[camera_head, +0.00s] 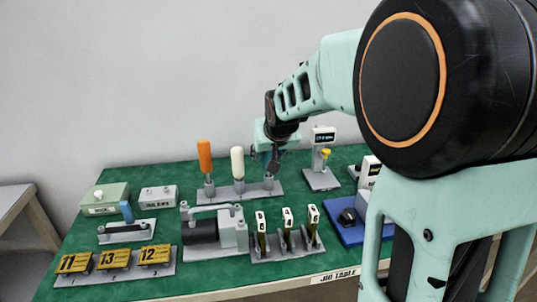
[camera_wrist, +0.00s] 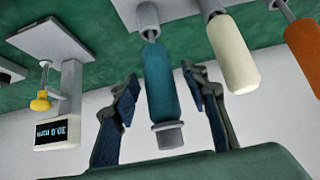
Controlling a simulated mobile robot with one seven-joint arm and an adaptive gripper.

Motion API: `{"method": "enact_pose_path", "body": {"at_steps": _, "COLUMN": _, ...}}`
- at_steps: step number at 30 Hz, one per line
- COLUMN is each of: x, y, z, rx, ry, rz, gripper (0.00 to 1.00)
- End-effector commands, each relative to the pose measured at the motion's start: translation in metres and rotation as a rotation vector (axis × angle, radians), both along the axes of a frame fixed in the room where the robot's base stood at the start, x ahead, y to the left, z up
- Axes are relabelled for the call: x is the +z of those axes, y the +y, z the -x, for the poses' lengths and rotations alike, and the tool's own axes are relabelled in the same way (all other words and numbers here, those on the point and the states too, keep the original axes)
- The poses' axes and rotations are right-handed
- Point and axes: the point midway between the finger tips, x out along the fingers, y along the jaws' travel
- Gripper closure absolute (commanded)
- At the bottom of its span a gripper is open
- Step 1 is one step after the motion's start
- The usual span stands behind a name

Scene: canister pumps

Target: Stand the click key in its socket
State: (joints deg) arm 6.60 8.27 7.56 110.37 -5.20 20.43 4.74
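A teal-handled tool with a grey end cap, which I take for the click key (camera_wrist: 162,85), stands upright over the right place of the grey three-place rack (camera_head: 240,191). Its shaft meets the rack, but I cannot tell how deep it sits. My gripper (camera_head: 272,160) is above that place. In the wrist view, the two fingers of my gripper (camera_wrist: 165,105) stand on either side of the teal handle, with a gap on both sides. In the head view my gripper mostly hides the handle.
A white-handled tool (camera_head: 237,163) and an orange-handled tool (camera_head: 204,157) stand to the left on the same rack. A stand with a display (camera_head: 322,136) is close on the right. A grey pump (camera_head: 212,232) and tagged canisters (camera_head: 287,238) are in front on the green table.

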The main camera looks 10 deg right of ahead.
Motion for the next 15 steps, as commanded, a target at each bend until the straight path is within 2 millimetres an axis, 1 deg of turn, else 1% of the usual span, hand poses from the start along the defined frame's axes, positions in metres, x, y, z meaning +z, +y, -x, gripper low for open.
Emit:
{"method": "enact_pose_path", "body": {"at_steps": 5, "x": 0.000, "y": 0.000, "z": 0.001, "rx": 0.000, "ry": 0.001, "rz": 0.000, "gripper": 0.59}}
{"method": "enact_pose_path", "body": {"at_steps": 8, "x": 0.004, "y": 0.000, "z": 0.003, "rx": -0.001, "ry": 0.000, "rz": -0.001, "gripper": 0.59}}
{"method": "enact_pose_path", "body": {"at_steps": 11, "x": 0.013, "y": 0.000, "z": 0.010, "rx": -0.002, "ry": -0.002, "rz": -0.001, "gripper": 0.59}}
{"method": "enact_pose_path", "body": {"at_steps": 15, "x": 0.030, "y": 0.000, "z": 0.025, "rx": -0.001, "ry": -0.003, "rz": 0.000, "gripper": 0.59}}
